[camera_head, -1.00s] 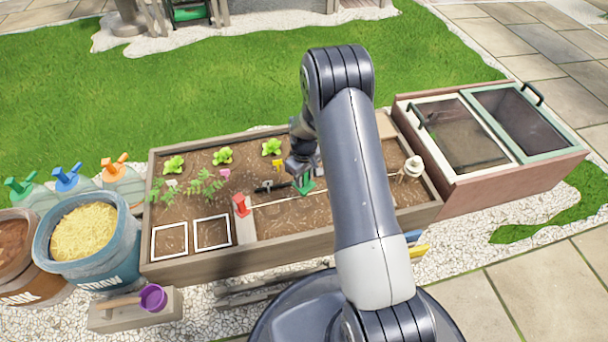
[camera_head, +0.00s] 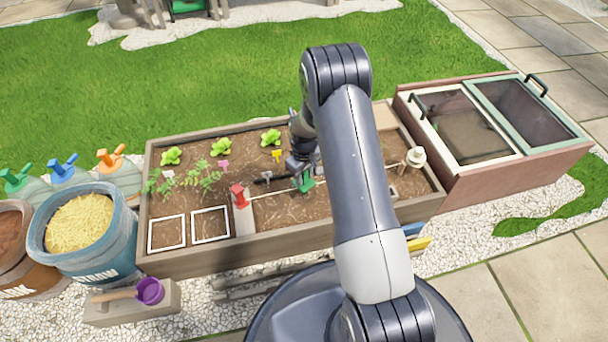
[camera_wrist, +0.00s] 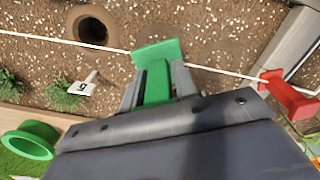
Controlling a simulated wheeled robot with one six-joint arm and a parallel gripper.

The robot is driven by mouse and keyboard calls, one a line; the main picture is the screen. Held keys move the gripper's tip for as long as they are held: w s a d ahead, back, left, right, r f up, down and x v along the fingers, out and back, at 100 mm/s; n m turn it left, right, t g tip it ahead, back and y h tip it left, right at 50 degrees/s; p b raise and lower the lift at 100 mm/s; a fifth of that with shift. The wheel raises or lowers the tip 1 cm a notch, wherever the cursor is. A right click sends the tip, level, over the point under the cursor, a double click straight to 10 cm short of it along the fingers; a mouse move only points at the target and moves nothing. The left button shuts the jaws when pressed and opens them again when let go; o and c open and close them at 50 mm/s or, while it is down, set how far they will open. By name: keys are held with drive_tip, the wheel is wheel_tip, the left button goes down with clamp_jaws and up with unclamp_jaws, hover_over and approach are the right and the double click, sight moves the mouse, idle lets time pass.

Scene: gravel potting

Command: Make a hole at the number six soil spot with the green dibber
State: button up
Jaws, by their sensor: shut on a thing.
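My gripper (camera_head: 303,172) is over the middle of the planter bed, shut on the green dibber (camera_head: 307,184). In the wrist view the dibber's green handle (camera_wrist: 158,65) sits between the fingers; its tip is hidden, so I cannot tell how deep it is. A round dark hole (camera_wrist: 92,30) is in the soil left of the dibber. Faint round soil patches (camera_wrist: 220,52) show to the right. A small white number tag (camera_wrist: 82,86) stands by green sprouts; its rotated digit is hard to read. A white string (camera_wrist: 60,40) passes close to the dibber.
A cream peg (camera_head: 414,158) holds the string's right end. Lettuces (camera_head: 221,147) line the back. A green ring-shaped thing (camera_wrist: 28,140) is at lower left.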

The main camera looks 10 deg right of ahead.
sight(304, 186)
drive_tip(key=shift+f, duration=0.15)
drive_tip(key=shift+f+b, duration=0.8)
drive_tip(key=shift+f, duration=2.1)
drive_tip(key=shift+r, duration=0.1)
drive_tip(key=shift+r+p, duration=3.2)
drive_tip(key=shift+r, duration=1.85)
drive_tip(key=shift+r+p, duration=1.55)
drive_tip(key=shift+r, duration=0.95)
